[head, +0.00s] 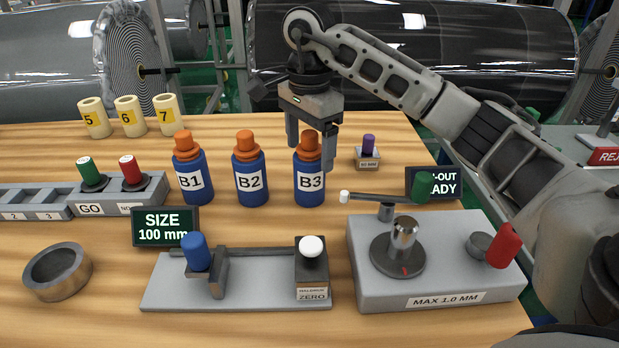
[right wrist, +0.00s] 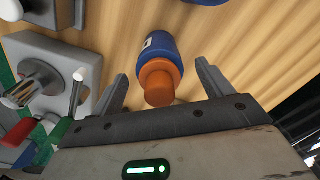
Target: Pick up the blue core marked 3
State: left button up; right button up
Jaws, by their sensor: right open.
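The blue core marked B3 (head: 310,183) stands upright on the wooden table, with an orange top. It is the rightmost of three alike, beside B2 (head: 249,180) and B1 (head: 190,178). My right gripper (head: 311,140) points down over B3, its fingers on either side of the orange top in the picture. In the right wrist view, B3's orange top (right wrist: 158,82) lies between the open fingers of my right gripper (right wrist: 162,85), with a gap on both sides. My left gripper is not in view.
A gauge base marked MAX 1.0 MM (head: 440,298) stands at front right, and a measuring slide (head: 250,290) in front. A SIZE sign (head: 165,227), a GO block (head: 120,203) and a metal ring (head: 57,272) are left. Cream rolls (head: 130,115) stand behind. A small purple-topped piece (head: 368,155) is right of B3.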

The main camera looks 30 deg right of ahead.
aim_at(310, 178)
jog(key=shift+f, duration=1.5)
jog(key=c, duration=1.2)
jog(key=shift+o, duration=0.2)
jog(key=shift+r, duration=0.1)
